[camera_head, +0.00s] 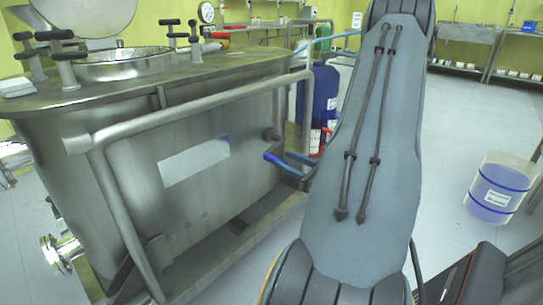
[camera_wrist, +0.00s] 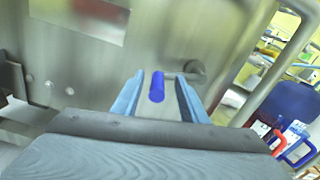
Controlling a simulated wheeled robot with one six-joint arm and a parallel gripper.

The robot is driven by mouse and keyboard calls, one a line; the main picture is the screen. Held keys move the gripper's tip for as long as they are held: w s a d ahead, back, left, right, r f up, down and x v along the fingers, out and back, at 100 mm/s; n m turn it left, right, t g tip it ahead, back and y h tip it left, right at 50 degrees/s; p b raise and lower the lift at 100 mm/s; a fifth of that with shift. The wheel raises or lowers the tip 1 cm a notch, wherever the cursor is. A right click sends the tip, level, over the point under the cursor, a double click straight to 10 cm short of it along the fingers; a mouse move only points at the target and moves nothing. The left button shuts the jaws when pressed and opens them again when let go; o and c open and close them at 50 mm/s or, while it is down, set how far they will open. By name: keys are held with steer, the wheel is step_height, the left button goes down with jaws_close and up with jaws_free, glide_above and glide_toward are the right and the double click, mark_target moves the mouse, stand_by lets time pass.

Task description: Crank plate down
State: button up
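The crank's blue handle (camera_wrist: 157,86) shows in the wrist view, in the gap between my fingertips. A grey metal pivot (camera_wrist: 196,72) stands on the steel wall just right of it, and also shows in the head view (camera_head: 273,134). My gripper (camera_wrist: 160,77) is open, with pale blue fingers on either side of the handle and visible gaps. In the head view my gripper (camera_head: 287,163) is beside the steel reactor (camera_head: 230,110), below the pivot. The handle's depth between the fingers is hard to tell.
A pipe rail (camera_head: 190,105) runs along the reactor's front and down its right side, close to my gripper. Blue drums (camera_head: 325,95) and a red-handled item (camera_wrist: 279,141) stand to the right. A clear bucket (camera_head: 500,187) stands on open floor at far right.

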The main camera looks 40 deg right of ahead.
mark_target(275, 158)
steer(key=w, duration=0.2)
steer(key=w+b, duration=0.1)
steer(key=w, duration=0.3)
steer(key=shift+a, duration=0.25)
jaws_close()
stand_by(1.1)
jaws_free()
